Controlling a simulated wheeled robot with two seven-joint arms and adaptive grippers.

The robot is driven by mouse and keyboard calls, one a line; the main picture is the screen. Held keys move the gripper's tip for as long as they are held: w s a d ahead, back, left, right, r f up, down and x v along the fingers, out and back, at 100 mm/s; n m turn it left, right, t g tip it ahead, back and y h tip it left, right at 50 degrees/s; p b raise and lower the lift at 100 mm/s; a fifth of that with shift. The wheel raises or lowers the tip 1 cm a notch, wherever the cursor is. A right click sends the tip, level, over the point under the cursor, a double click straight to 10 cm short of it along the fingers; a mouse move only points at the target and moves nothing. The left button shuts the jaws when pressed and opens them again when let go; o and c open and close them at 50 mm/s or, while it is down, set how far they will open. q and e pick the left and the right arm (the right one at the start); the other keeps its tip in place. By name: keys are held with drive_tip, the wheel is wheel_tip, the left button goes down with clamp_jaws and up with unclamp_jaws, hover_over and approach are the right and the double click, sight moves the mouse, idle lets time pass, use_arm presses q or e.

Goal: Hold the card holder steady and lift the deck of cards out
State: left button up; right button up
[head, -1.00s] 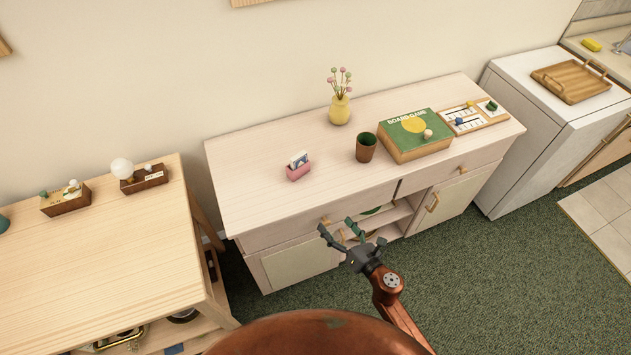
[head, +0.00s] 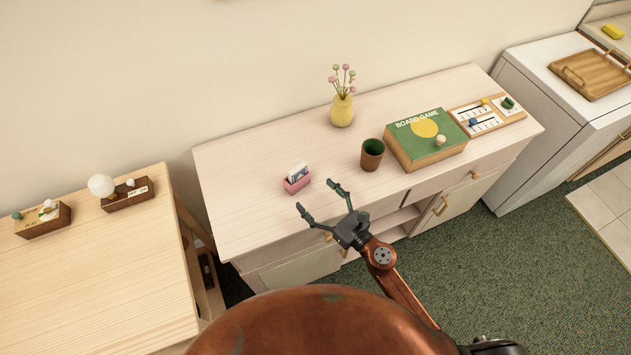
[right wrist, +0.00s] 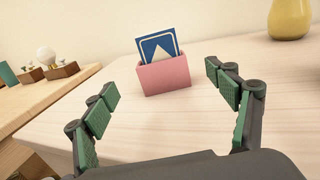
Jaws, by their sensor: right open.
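The pink card holder (head: 297,185) stands upright on the pale wooden cabinet, near its front left. The deck of cards (head: 298,171) stands in it, with its blue and white top sticking out. In the right wrist view the holder (right wrist: 164,76) is straight ahead, with the blue-edged deck (right wrist: 157,46) rising from it. My right gripper (head: 319,197) is open and empty, just in front of the holder at the cabinet's front edge. Its fingers (right wrist: 163,100) are spread on either side of the holder's line, not touching it. My left gripper is not in view.
A brown cup (head: 372,155), a green board game box (head: 427,140) and a yellow vase (head: 342,110) stand right of the holder on the cabinet (head: 235,190). The cabinet top left of the holder is clear. A wooden table (head: 100,270) is at the left.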

sight(301, 180)
drive_tip(key=shift+w+a, duration=0.15)
drive_tip(key=shift+w, duration=0.2)
drive_tip(key=x, duration=0.5)
drive_tip(key=shift+w+a+r+p, duration=0.1)
drive_tip(key=shift+w+a+p, duration=0.15)
drive_tip(key=shift+w+p, duration=0.1)
drive_tip(key=shift+w+a, duration=0.45)
drive_tip(key=shift+w, duration=0.05)
drive_tip(key=c, duration=0.7)
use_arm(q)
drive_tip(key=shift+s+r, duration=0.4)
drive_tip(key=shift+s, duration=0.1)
use_arm(e)
drive_tip(key=c, duration=0.5)
drive_tip(key=shift+c, duration=0.2)
